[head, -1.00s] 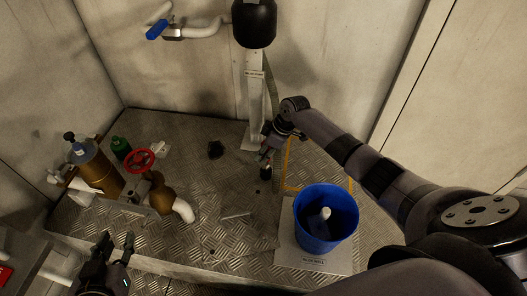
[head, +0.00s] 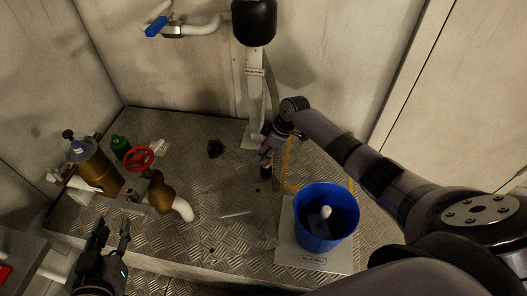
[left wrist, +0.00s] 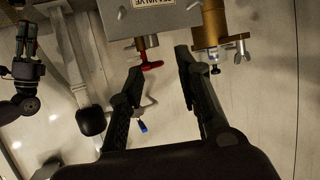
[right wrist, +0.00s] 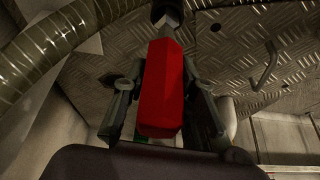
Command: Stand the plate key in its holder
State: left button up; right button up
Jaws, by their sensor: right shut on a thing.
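My right gripper (head: 266,153) reaches down near the foot of the white post. In the right wrist view its fingers (right wrist: 160,88) are shut on a red block-like handle (right wrist: 162,95), which I take to be the plate key. A grey metal part at its far end meets a dark round piece (right wrist: 167,10); I cannot tell whether it is the holder or part of the key. A small black cylinder (head: 265,172) shows below the gripper in the head view. My left gripper (head: 112,226) is open and empty at the lower left, also in the left wrist view (left wrist: 158,62).
A blue bucket (head: 326,218) with a white object inside stands on a pale plate at the right. A brown valve with a red handwheel (head: 139,159) stands at the left. A thin metal rod (head: 236,214) is on the tread-plate floor. A ribbed hose (right wrist: 50,45) is close to my right gripper.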

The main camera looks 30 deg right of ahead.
pick_arm(q)
jog(key=shift+w+d+r, duration=0.1)
jog(key=shift+w+r, duration=0.05)
jog(key=shift+r, duration=0.1)
pick_arm(e)
jog(key=shift+f, duration=0.15)
pick_arm(q)
jog(key=shift+w+d+r+t, duration=0.1)
jog(key=shift+w+r+t, duration=0.05)
jog(key=shift+r+t, duration=0.35)
pick_arm(e)
jog(key=shift+f, duration=0.2)
pick_arm(q)
jog(key=shift+w+d+r+t+h+b, duration=0.15)
jog(key=shift+w+r+t+h+b, duration=0.1)
jog(key=shift+r+t+h+b, duration=0.25)
pick_arm(e)
jog(key=shift+f, duration=0.2)
pick_arm(q)
jog(key=shift+r, duration=0.15)
pick_arm(e)
jog(key=o, duration=1)
pick_arm(q)
jog(key=shift+d, duration=0.1)
pick_arm(e)
jog(key=shift+o, duration=0.2)
jog(key=v, duration=1.2)
